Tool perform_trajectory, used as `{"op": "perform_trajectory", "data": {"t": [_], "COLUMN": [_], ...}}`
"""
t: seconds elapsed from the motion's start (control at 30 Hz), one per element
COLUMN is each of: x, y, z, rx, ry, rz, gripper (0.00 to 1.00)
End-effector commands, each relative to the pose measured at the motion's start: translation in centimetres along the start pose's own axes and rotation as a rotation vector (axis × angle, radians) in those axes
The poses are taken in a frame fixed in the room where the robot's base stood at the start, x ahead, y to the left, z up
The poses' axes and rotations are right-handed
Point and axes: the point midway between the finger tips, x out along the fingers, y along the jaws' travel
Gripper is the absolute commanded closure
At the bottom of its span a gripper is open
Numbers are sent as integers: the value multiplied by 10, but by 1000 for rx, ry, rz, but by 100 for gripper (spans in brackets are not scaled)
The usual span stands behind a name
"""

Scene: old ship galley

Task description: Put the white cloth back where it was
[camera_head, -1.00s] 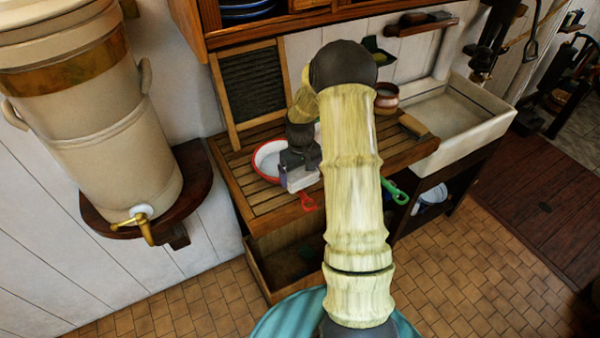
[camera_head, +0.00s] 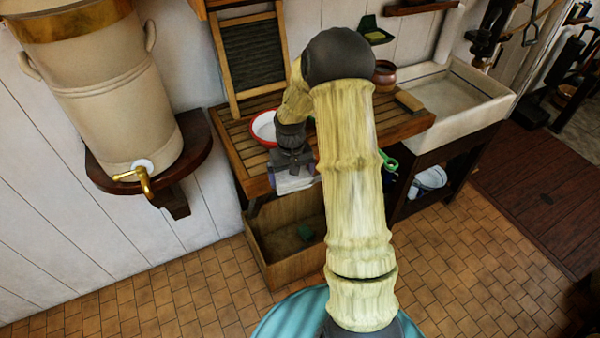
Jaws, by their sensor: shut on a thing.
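The white cloth (camera_head: 296,184) hangs below my gripper (camera_head: 293,167), which is shut on it. The cloth is at the front edge of the slatted wooden counter (camera_head: 240,148), beside the white bowl with a red rim (camera_head: 264,128). From this angle I cannot tell whether the cloth touches the counter edge or hangs just in front of it. My own arm hides the counter's middle and part of what stands there.
A washboard (camera_head: 254,62) leans at the back. A brown pot (camera_head: 384,76), a brush (camera_head: 408,101) and the white sink (camera_head: 470,92) are to the right. A green-handled thing (camera_head: 389,162) sticks out at the counter front. An open wooden bin (camera_head: 290,262) stands below.

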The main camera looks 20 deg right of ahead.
Motion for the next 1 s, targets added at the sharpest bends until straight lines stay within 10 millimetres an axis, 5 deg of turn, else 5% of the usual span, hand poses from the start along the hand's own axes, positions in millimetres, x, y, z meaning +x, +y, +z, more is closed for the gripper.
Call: {"op": "perform_trajectory", "data": {"t": [0.53, 1.0], "x": [43, 41], "y": [-76, -81], "z": [38, 41], "rx": [209, 233], "ry": [1, 1], "rz": [1, 1], "gripper": [26, 26]}}
